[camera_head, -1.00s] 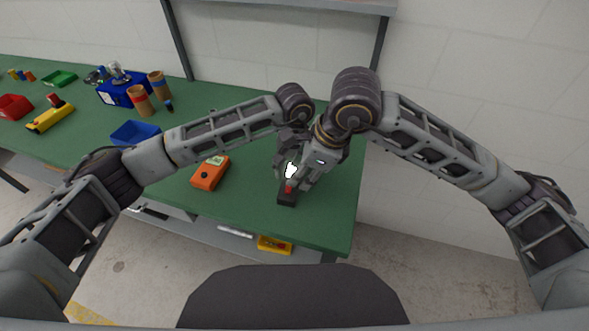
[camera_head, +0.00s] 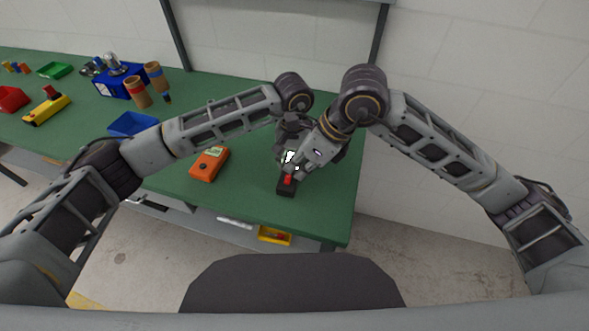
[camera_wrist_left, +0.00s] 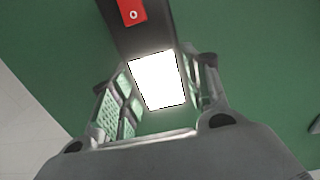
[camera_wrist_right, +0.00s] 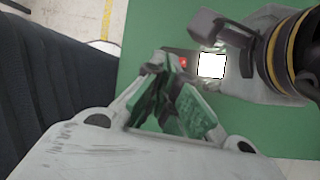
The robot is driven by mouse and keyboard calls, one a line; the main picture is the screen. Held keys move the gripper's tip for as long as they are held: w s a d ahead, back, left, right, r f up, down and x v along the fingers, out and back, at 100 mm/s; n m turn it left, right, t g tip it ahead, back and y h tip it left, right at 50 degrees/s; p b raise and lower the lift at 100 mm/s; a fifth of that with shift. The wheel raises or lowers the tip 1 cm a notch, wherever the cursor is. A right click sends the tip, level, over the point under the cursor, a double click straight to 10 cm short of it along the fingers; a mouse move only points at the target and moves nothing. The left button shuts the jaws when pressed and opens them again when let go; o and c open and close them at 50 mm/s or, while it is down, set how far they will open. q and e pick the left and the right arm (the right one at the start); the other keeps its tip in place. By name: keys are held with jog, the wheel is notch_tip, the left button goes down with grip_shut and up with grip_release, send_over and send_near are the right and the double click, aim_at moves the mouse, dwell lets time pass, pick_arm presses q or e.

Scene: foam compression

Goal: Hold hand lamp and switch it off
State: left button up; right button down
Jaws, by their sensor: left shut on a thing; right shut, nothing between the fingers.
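The hand lamp (camera_head: 286,188) is a dark bar on the green table near its right end. Its panel glows white in the left wrist view (camera_wrist_left: 158,80), and its red switch (camera_wrist_left: 131,12) is on the dark body beyond the panel. My left gripper (camera_wrist_left: 158,98) is shut on the lamp, with fingers on both sides of the lit panel. My right gripper (camera_wrist_right: 177,100) is shut and empty, close to the lamp. In the right wrist view the red switch (camera_wrist_right: 184,62) shows just past its fingertips; contact cannot be told. In the head view the grippers partly hide the lamp.
An orange meter (camera_head: 209,164) lies left of the lamp on the green table (camera_head: 235,205). A blue tray (camera_head: 133,124), cardboard tubes (camera_head: 137,92) and a blue box (camera_head: 112,85) stand farther left. A yellow bin (camera_head: 275,235) is below the table.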

jog(key=shift+w+d+f+m+t+y, duration=0.2)
jog(key=shift+d+f+m+t+y, duration=0.9)
jog(key=shift+m, duration=4.35)
jog(key=shift+w+d+f+m+g+y, duration=0.2)
jog(key=shift+d+m+y, duration=1.75)
jog(key=shift+m, duration=3.55)
jog(key=shift+w+d+f+m+t+y, duration=0.25)
jog(key=shift+d+f+m+t+y, duration=0.9)
jog(key=shift+m, duration=4.3)
jog(key=shift+r+g+y, duration=0.4)
jog(key=shift+g+y, duration=0.05)
jog(key=shift+y, duration=0.15)
